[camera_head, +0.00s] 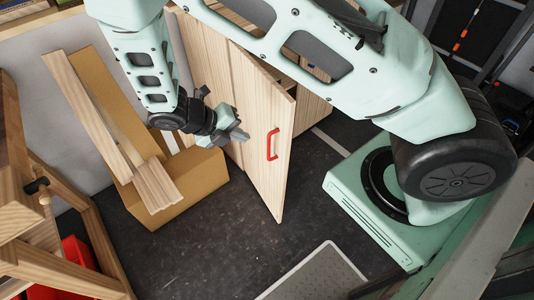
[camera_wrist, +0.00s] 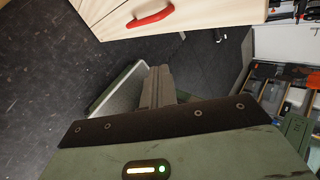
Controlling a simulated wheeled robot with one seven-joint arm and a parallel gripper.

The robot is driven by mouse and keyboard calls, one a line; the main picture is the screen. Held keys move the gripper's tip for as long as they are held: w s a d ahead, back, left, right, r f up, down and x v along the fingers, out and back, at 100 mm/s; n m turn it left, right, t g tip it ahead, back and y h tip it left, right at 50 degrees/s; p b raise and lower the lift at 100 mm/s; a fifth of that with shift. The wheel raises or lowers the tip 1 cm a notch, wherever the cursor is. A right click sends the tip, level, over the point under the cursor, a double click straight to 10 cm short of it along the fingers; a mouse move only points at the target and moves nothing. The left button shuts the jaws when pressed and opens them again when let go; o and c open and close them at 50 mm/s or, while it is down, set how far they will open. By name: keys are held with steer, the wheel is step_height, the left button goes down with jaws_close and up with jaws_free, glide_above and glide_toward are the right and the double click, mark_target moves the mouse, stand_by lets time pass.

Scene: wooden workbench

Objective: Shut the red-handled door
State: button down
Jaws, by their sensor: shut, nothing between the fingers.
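The light wooden door (camera_head: 259,138) stands open in the head view, swung out from its wooden cabinet (camera_head: 312,108). Its red handle (camera_head: 272,144) is near the free edge. My gripper (camera_head: 238,134) is to the left of the door, apart from the handle, and its fingers are shut and empty. In the wrist view, the door (camera_wrist: 215,12) crosses the top with the red handle (camera_wrist: 151,17) on it. The gripper fingers (camera_wrist: 158,84) point up toward it from below. Whether the gripper touches the door cannot be told.
A cardboard box (camera_head: 180,186) with wooden planks (camera_head: 88,110) on it stands left of the door. A wooden frame (camera_head: 60,262) and a red bin (camera_head: 76,254) are at lower left. The dark floor (camera_head: 225,240) in front of the door is mostly clear.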

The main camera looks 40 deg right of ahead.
steer(key=f+n+h, duration=0.1)
steer(key=n, duration=0.1)
glide_toward(284, 140)
step_height(284, 140, down, 4)
steer(key=d, duration=0.1)
steer(key=d+p, duration=0.1)
steer(key=d, duration=0.1)
steer(key=shift+s+d+f+n, duration=0.15)
steer(key=shift+s+n, duration=0.15)
steer(key=shift+s, duration=0.05)
steer(key=shift+d, duration=0.5)
